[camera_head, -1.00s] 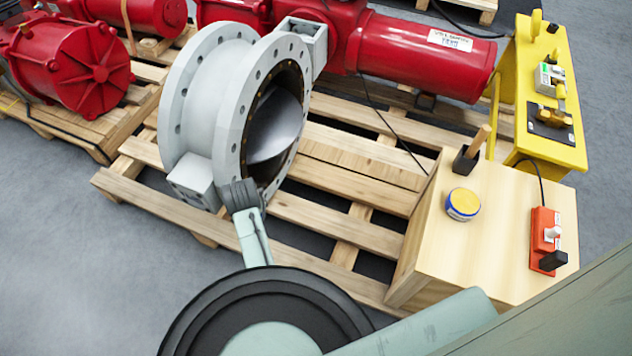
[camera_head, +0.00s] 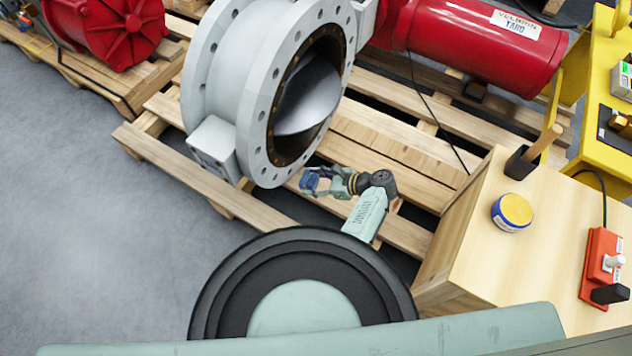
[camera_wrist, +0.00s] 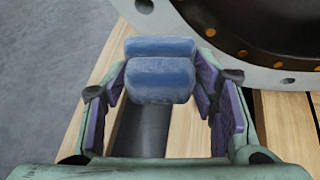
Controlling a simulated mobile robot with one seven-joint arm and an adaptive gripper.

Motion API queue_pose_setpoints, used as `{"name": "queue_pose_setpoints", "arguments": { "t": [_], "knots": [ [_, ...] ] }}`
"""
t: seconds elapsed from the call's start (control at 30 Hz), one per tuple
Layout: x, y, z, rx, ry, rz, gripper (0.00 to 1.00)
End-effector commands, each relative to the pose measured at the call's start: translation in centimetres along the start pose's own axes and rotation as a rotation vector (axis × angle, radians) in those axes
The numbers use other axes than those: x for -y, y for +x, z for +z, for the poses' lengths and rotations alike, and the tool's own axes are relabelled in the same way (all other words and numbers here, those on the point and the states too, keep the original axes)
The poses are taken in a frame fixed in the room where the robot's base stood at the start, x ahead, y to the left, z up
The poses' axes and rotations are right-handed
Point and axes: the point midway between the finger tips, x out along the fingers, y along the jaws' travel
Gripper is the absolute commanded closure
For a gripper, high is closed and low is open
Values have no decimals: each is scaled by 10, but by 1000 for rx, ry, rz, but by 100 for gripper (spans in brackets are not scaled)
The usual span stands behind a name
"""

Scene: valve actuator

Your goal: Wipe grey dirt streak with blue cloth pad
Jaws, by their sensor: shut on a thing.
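The blue cloth pad (camera_head: 310,180) is small in the head view, at the tip of my gripper (camera_head: 322,180). In the wrist view the pad (camera_wrist: 160,80) shows as two blue rounded blocks between the fingers of my gripper (camera_wrist: 165,85), which is shut on it. The pad is in front of the lower flange of the large grey valve (camera_head: 262,130), above the pallet; I cannot tell whether it touches anything. The valve's flange rim also shows in the wrist view (camera_wrist: 205,65). I cannot make out the grey dirt streak in either view.
The valve stands on a wooden pallet (camera_head: 185,180). A wooden box (camera_head: 475,240) at right carries a blue and yellow tin (camera_head: 512,212), a wooden-handled tool in a black holder (camera_head: 530,158) and a red switch box (camera_head: 602,265). Open grey floor lies at left.

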Motion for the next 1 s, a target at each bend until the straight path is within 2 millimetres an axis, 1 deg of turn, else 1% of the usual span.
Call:
{"name": "queue_pose_setpoints", "arguments": {
  "t": [0.03, 0.1, 0.2, 0.37, 0.7, 0.87, 1.0],
  "knots": [
    [1, 2, -5, 40, 29, -49, 69],
    [6, 1, -5, 83, 53, -107, 69],
    [11, 0, -3, 116, 70, -150, 69],
    [14, 7, 2, 124, 73, -161, 69],
    [20, 38, 18, 122, 70, -158, 69],
    [22, 47, 24, 121, 70, -159, 69],
    [22, 50, 26, 121, 71, -158, 69]
  ]
}}
